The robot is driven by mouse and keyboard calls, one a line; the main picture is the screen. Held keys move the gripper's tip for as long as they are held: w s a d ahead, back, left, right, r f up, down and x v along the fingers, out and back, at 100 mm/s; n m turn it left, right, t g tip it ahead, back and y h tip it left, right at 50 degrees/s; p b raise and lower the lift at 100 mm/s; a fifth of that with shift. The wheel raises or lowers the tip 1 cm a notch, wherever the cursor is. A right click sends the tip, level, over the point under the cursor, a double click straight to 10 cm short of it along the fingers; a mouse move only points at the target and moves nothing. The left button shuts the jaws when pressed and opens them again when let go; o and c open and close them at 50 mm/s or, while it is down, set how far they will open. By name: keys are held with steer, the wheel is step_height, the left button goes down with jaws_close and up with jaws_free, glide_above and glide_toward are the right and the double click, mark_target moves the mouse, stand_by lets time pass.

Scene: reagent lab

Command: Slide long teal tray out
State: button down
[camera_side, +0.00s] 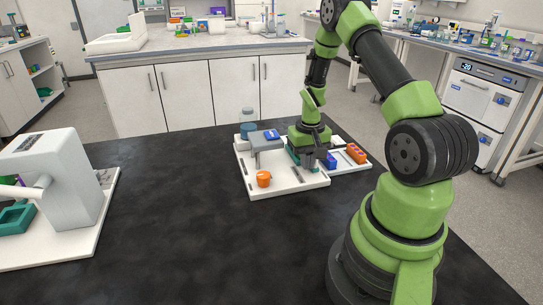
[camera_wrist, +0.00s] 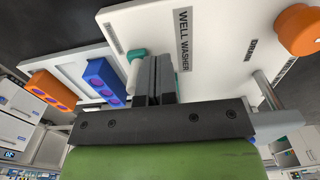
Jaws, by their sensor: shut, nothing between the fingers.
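A teal piece (camera_side: 293,155) shows just left of my gripper (camera_side: 313,170) in the side view, low on the white board (camera_side: 290,186). My gripper hides most of it, so I cannot tell its length or whether it is the long teal tray. In the wrist view, a teal part (camera_wrist: 137,55) shows beyond the fingertips, beside a pale rounded piece. My gripper (camera_wrist: 153,70) points down at the board with its two dark fingers together and nothing between them. I cannot tell whether the fingers touch the teal part. Another teal tray-like piece (camera_side: 14,217) lies by the white machine at left.
A blue block (camera_side: 330,161) and an orange block (camera_side: 356,153) stand right of my gripper. The white machine (camera_side: 60,170) is far left. The black bench (camera_side: 190,220) between is clear.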

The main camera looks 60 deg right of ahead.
steer(key=shift+w+a+r, duration=0.1)
steer(key=shift+w+a, duration=0.3)
steer(key=shift+w, duration=0.05)
step_height(320, 180, up, 7)
stand_by(0.8)
steer(key=a+r+n+t, duration=0.2)
steer(key=a+r+t, duration=0.2)
steer(key=a+r, duration=1)
steer(key=s+a+r+n+t+y, duration=0.2)
steer(key=s+a+r, duration=0.4)
steer(key=s+a, duration=0.3)
steer(key=shift+a+r+n+t, duration=0.4)
steer(key=shift+a+n+t, duration=0.1)
steer(key=shift+t, duration=0.1)
